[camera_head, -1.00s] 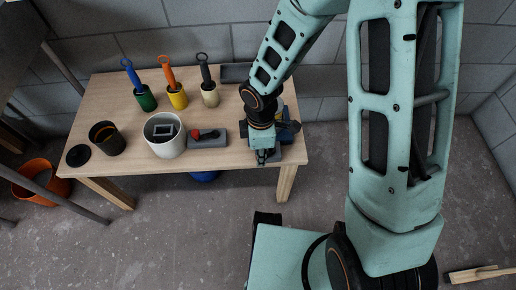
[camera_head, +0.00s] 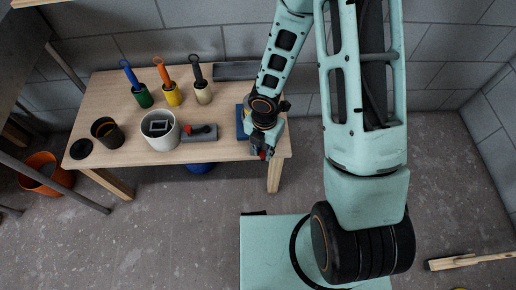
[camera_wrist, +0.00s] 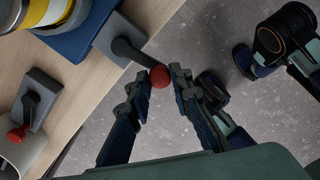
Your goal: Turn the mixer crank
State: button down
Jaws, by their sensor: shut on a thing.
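The mixer stands at the right end of the table, largely hidden behind my arm in the head view. Its blue base (camera_head: 241,122) shows beside my wrist. In the wrist view, its grey block (camera_wrist: 112,38) carries a dark crank arm (camera_wrist: 130,52) ending in a red ball knob (camera_wrist: 160,76). The crank points out past the table's edge. My gripper (camera_wrist: 161,75) is shut on the red knob, with a fingertip on either side. In the head view my gripper (camera_head: 263,152) is at the table's front right corner.
A grey block with a red-knobbed lever (camera_head: 199,132) sits by a white pot (camera_head: 161,143). A dark tray (camera_head: 235,70) lies at the back.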

jog(key=shift+w+d+n+p, duration=0.7)
jog(key=shift+n+p, duration=1)
jog(key=shift+n, duration=0.25)
jog(key=shift+w+d+n+p, duration=0.65)
jog(key=shift+d+n+p, duration=0.1)
jog(key=shift+n+p, duration=1.05)
jog(key=shift+w+d+n+p, duration=0.7)
jog(key=shift+n+p, duration=0.9)
jog(key=shift+n, duration=0.45)
jog(key=c, duration=1.8)
grip_release()
jog(key=shift+o, duration=0.3)
notch_tip(320, 180, up, 12)
